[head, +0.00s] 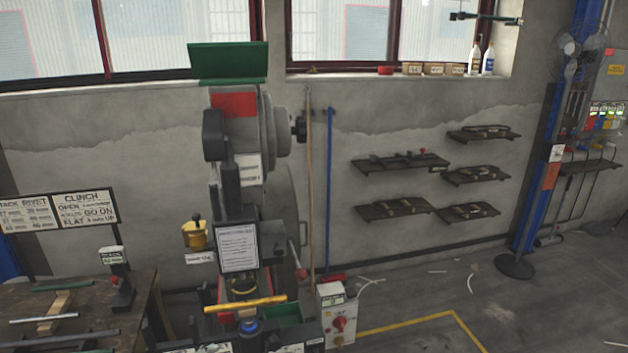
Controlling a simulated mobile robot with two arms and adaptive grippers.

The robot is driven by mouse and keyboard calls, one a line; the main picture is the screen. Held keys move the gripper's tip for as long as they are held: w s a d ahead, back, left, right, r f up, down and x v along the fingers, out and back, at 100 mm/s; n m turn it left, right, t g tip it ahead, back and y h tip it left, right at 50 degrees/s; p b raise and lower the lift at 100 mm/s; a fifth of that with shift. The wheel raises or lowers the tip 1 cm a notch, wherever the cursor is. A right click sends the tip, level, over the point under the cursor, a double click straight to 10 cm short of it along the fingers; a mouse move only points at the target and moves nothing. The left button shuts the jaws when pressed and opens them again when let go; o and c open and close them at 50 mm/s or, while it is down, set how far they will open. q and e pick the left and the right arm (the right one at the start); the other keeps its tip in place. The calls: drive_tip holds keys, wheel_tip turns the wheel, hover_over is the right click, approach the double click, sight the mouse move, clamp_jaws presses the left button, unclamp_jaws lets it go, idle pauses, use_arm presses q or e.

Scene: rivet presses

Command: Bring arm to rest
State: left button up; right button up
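Neither of my grippers shows in the head view, and I see no arm of mine that I can be sure of. A tall rivet press (236,200) stands at the middle left, in front of the wall. A yellow bar (245,303) lies across its lower front, above a blue round part (249,326). A green tray (284,314) sits beside it, to the right. A white control box (337,314) with a red knob stands right of the press.
A workbench (140,292) with bars and signs (85,209) is at the left. Small shelves (394,209) hang on the wall. A fan stand (514,266) and rack (590,165) are at the right. The floor (480,290) right of the press is mostly clear, with scattered scraps.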

use_arm(q)
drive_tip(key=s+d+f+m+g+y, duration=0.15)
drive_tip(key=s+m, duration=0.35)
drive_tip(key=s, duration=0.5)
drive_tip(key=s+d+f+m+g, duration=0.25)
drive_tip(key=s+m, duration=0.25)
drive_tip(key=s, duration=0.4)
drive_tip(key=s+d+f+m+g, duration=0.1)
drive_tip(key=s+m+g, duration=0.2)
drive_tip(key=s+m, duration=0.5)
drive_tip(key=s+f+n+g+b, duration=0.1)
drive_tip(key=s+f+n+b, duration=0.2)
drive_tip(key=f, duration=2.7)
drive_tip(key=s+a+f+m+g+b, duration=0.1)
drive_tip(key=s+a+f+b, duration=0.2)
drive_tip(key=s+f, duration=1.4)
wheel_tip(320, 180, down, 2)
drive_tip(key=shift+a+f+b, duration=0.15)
drive_tip(key=shift+b, duration=0.35)
